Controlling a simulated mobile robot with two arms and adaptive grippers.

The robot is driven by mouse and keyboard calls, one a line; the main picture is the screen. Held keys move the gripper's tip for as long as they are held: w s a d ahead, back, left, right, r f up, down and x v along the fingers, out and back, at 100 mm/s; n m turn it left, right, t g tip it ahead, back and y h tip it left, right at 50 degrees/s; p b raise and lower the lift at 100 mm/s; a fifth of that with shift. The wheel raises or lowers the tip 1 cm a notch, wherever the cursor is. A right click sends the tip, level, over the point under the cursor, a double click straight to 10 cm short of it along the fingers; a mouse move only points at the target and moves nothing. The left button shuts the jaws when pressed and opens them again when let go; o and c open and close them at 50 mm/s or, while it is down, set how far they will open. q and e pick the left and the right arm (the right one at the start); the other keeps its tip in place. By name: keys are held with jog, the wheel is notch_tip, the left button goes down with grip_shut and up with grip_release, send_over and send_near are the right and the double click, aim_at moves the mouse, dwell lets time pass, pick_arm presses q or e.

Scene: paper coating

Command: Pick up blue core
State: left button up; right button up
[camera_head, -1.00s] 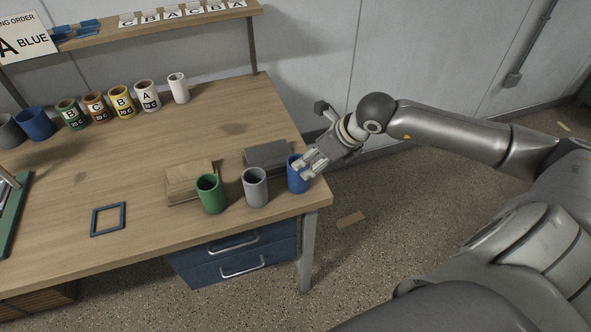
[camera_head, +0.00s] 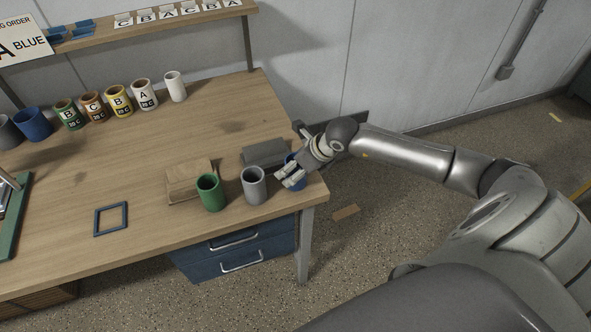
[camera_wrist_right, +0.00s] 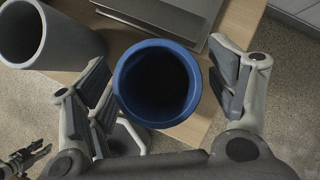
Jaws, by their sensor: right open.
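The blue core (camera_head: 300,185) stands upright at the right front corner of the workbench, partly hidden by my right gripper (camera_head: 293,178) in the head view. In the right wrist view the blue core (camera_wrist_right: 157,83) shows its round open top between the two spread fingers of my right gripper (camera_wrist_right: 160,95). The fingers are open, one on each side of the core, with a visible gap on the right side.
A grey core (camera_head: 254,186) stands close to the left of the blue core, and a green core (camera_head: 210,192) further left. A dark grey block (camera_head: 264,153) lies behind. Several labelled cores and another blue core (camera_head: 34,124) stand at the back left.

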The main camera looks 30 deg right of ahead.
jog(key=c, duration=1)
jog(key=shift+c, duration=0.3)
jog(key=shift+r, duration=0.1)
